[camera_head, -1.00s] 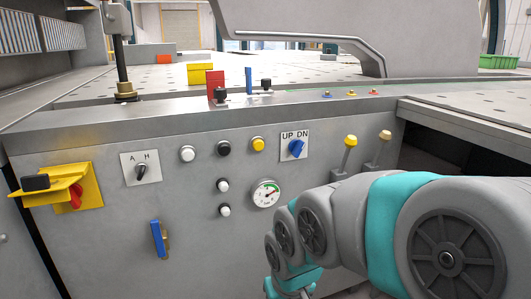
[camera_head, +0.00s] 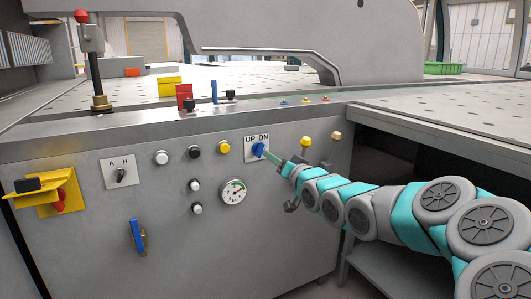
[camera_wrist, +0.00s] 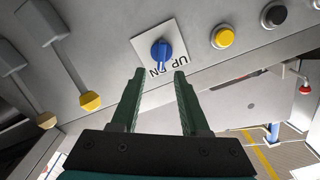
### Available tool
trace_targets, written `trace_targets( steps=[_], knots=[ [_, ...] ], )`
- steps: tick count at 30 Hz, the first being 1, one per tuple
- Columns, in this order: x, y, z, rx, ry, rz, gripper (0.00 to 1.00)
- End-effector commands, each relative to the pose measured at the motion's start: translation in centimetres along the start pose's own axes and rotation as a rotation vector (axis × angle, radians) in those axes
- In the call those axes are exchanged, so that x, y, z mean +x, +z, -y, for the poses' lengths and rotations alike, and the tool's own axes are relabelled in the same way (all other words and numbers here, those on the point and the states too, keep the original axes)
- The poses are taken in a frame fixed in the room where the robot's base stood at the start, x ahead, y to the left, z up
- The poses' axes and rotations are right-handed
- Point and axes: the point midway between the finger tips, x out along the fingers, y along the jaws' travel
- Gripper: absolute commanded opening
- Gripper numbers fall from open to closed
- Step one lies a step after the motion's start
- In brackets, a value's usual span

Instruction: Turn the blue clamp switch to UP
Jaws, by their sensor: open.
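The blue clamp switch (camera_head: 258,149) sits on a white plate marked UP and DN on the front panel. In the wrist view the blue switch (camera_wrist: 161,50) is above and between the two finger tips, and its narrow end points toward the DN letters. My gripper (camera_head: 270,154) is at the right of the switch in the head view, close in front of it. In the wrist view my gripper (camera_wrist: 158,73) is open, with nothing seen between its green fingers. Whether a fingertip touches the switch is unclear.
A yellow button (camera_head: 223,147) is left of the switch plate. A gauge (camera_head: 233,191) is below. The panel's top ledge runs above.

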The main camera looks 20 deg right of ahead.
Motion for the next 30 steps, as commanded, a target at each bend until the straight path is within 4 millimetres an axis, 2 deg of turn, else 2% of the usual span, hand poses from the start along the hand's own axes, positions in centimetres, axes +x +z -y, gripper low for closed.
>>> trace_targets(
  steps=[6, 12, 18, 25, 30],
  knots=[
    [3.4, 0.0, 0.3, -0.003, -0.003, 0.003, 0.45],
    [5.6, 0.2, 0.2, -0.002, -0.002, 0.005, 0.45],
    [6.5, 0.1, 0.3, -0.002, -0.002, 0.003, 0.45],
    [6.5, 0.1, 0.2, -0.002, -0.002, 0.003, 0.45],
    [6.5, 0.1, 0.2, -0.002, -0.002, 0.003, 0.27]
  ],
)
